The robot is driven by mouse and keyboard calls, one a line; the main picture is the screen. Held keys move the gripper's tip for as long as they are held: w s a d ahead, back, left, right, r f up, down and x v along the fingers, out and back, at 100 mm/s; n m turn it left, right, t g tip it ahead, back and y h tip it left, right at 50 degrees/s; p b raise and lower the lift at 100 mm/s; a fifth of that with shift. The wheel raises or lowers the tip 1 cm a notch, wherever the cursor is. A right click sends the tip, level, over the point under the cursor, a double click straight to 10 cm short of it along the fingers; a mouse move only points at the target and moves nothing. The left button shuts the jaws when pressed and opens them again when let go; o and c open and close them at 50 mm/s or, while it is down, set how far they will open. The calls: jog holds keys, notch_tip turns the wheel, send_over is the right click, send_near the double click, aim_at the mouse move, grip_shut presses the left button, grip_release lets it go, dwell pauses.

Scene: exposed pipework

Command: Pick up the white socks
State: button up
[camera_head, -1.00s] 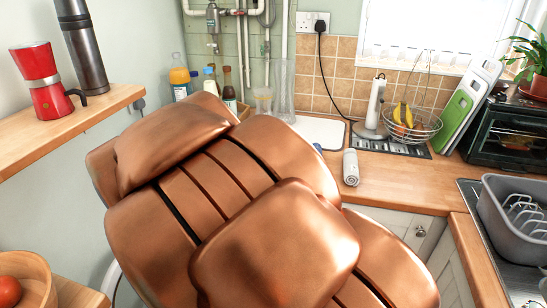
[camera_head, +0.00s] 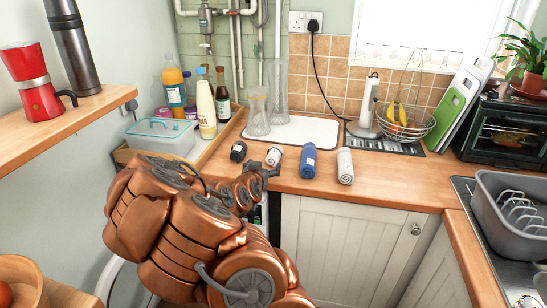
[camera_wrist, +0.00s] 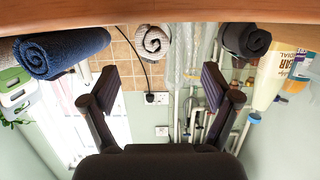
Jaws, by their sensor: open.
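A small white rolled bundle (camera_head: 274,155), which looks like the white socks, lies on the wooden counter between a black roll (camera_head: 238,151) and a blue roll (camera_head: 308,161). A longer pale grey-white roll (camera_head: 345,166) lies at the right end of the row. My gripper (camera_head: 262,172) is at the counter's front edge, just in front of the white bundle. In the wrist view, the white bundle (camera_wrist: 153,42) shows its spiral end between the two spread fingers of my gripper (camera_wrist: 158,78), beyond the tips. My gripper is open and empty.
The blue roll (camera_wrist: 62,52) and black roll (camera_wrist: 245,40) flank the fingers in the wrist view. Behind the row are a white board (camera_head: 300,132), glass vases (camera_head: 257,115) and a fruit basket (camera_head: 407,124). Bottles (camera_head: 206,105) stand at left. The counter right of the rolls is clear.

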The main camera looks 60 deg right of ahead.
aim_at(271, 158)
jog(key=shift+w+d+r+h, duration=0.1)
jog(key=shift+d+r+h, duration=0.15)
jog(key=shift+d, duration=0.5)
jog(key=shift+p+x, duration=0.45)
jog(key=shift+x, duration=0.55)
jog(key=shift+s+p+x, duration=0.15)
jog(key=shift+p+x, duration=0.3)
jog(key=shift+x, duration=0.25)
jog(key=shift+s+p+x, duration=0.15)
jog(key=shift+p+x, duration=0.25)
jog(key=shift+x, duration=0.3)
jog(key=shift+f+x, duration=0.25)
jog(key=shift+x, duration=1)
jog(key=c, duration=1.3)
jog(key=shift+r, duration=0.2)
